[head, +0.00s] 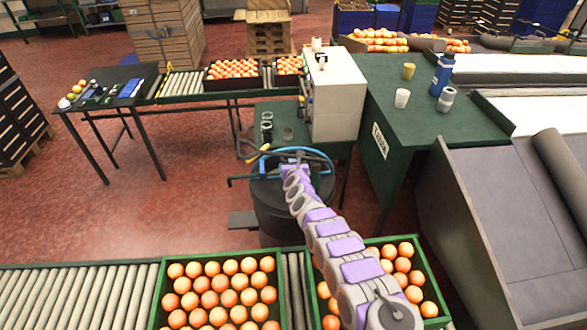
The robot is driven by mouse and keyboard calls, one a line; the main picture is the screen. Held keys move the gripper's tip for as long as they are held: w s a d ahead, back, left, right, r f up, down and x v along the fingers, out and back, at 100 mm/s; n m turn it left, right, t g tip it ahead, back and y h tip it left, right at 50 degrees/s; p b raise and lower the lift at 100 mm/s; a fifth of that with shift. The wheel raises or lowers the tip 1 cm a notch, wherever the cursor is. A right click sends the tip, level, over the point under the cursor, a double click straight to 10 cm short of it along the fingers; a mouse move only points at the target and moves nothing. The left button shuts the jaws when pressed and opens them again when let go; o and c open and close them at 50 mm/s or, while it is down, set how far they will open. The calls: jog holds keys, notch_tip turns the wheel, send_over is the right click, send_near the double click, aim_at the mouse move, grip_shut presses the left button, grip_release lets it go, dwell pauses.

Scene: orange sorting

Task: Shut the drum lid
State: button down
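A dark drum (272,215) stands on the floor behind the near conveyor, below the green bench. A blue rim or hoop (322,160) shows at its top, with a dark round surface inside it. I cannot tell clearly how far the lid is open. My purple and grey arm reaches from the bottom right to the drum top and hides part of it.
Green crates of oranges (162,295) stand on the near roller conveyor (70,298). A white machine (336,95) and a green bench (270,112) are right behind the drum. A green table (440,125) with cups and a blue bottle is at the right.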

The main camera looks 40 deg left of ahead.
jog(key=r+p+v, duration=0.1)
jog(key=p+v, duration=0.2)
jog(key=v, duration=0.6)
jog(key=shift+a+r, duration=0.25)
jog(key=shift+a, duration=0.1)
jog(key=shift+s+f, duration=0.1)
jog(key=shift+s, duration=0.05)
